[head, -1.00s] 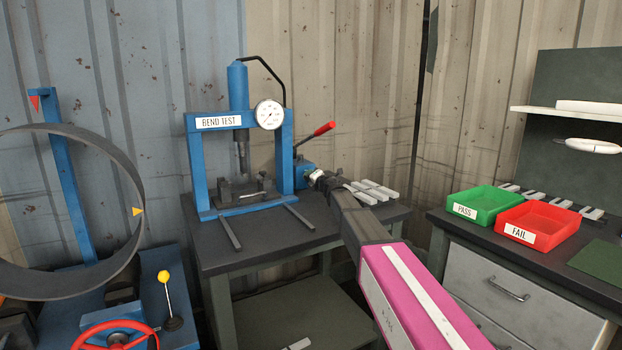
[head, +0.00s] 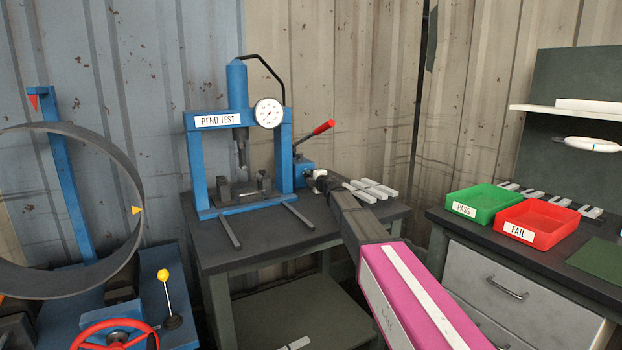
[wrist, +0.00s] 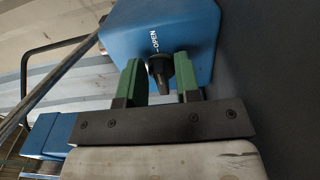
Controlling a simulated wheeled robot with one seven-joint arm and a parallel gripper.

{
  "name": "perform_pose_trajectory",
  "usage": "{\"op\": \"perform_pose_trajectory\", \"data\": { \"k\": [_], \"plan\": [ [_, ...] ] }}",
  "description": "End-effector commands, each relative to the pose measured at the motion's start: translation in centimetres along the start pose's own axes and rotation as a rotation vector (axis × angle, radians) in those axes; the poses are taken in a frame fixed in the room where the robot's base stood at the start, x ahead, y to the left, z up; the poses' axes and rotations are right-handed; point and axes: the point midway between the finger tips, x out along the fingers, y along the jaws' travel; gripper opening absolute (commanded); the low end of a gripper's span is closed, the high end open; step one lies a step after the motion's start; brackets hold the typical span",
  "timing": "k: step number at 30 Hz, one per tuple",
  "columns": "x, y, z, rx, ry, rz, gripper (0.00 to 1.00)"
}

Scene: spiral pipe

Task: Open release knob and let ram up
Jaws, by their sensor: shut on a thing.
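The blue press with the BEND TEST sign (head: 218,120) stands on the dark bench. Its ram (head: 242,152) hangs from the blue cylinder, its tip above the dark bend supports (head: 243,190) with a gap between. The blue pump block (wrist: 160,28), marked OPEN, fills the top of the wrist view. The black release knob (wrist: 158,72) sticks out of it between the green fingers of my gripper (wrist: 160,64). My gripper is shut on the knob. In the head view my gripper (head: 314,179) is at the pump, and my wrist hides the knob.
A pump lever with a red grip (head: 323,127) rises above the pump. Several pale strips (head: 370,190) lie right of my wrist. Green PASS (head: 465,210) and red FAIL (head: 520,233) trays sit on the right bench. A large ring (head: 130,180) stands at left.

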Motion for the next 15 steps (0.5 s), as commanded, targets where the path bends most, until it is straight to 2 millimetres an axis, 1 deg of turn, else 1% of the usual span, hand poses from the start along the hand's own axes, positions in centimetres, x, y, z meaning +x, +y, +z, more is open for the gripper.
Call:
{"op": "perform_pose_trajectory", "data": {
  "k": [10,11,15],
  "plan": [
    [-0.08,-0.11,0.01,0.002,0.0,-0.001,0.07],
    [-0.09,-0.11,0.01,0.002,0.0,-0.001,0.37],
    [-0.07,-0.08,0.01,0.001,0.0,-0.001,0.37]
  ]
}}
